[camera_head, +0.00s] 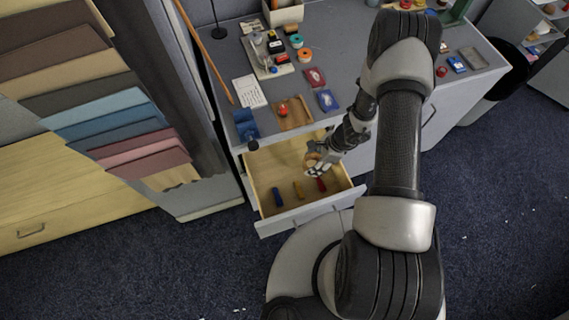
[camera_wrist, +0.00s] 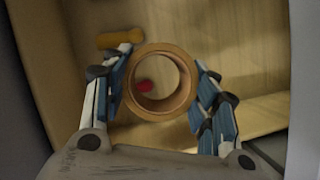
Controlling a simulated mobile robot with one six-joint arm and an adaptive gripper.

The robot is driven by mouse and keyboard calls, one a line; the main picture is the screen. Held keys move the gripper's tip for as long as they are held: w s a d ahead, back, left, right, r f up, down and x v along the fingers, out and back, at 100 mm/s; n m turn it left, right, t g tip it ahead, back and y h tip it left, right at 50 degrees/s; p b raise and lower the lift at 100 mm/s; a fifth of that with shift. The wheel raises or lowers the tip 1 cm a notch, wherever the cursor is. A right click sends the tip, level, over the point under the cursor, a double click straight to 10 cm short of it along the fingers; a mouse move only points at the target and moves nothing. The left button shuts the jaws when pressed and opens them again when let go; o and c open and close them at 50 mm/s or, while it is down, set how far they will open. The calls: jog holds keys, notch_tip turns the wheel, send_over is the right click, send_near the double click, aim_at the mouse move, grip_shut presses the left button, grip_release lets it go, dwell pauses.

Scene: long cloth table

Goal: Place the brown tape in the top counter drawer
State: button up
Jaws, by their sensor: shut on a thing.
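The brown tape (camera_wrist: 184,66) is a round roll with an open core, held between both fingers of my gripper (camera_wrist: 160,88) in the wrist view. In the head view my gripper (camera_head: 320,167) and the brown tape (camera_head: 313,158) are over the open top counter drawer (camera_head: 262,168). The drawer is pulled out and has a pale wooden inside. In the wrist view the drawer floor (camera_wrist: 245,60) shows behind the roll. I cannot tell exactly how high the roll is above the floor.
In the drawer lie a blue item (camera_head: 277,197), a yellow-brown item (camera_head: 298,190) and a red item (camera_head: 321,184), near its front. The grey counter (camera_head: 350,50) above holds a wooden tray (camera_head: 296,113), spools and small boxes. Fabric samples (camera_head: 110,115) hang at the left.

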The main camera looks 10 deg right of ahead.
jog(key=a+f, duration=0.1)
jog(key=a, duration=0.2)
jog(key=w+a+f+b, duration=0.1)
jog(key=a+f, duration=0.1)
jog(key=a, duration=0.1)
jog(key=w+a+f+b, duration=0.1)
jog(key=a+f, duration=0.1)
jog(key=a, duration=0.2)
jog(key=shift+f, duration=0.15)
jog(key=a+f, duration=0.1)
jog(key=a+b, duration=0.1)
jog(key=a+f, duration=0.1)
jog(key=shift+w+a+f+b, duration=0.25)
jog(key=shift+w+f+b, duration=0.05)
jog(key=shift+f, duration=0.05)
jog(key=shift+r, duration=0.1)
jog(key=o, duration=1.1)
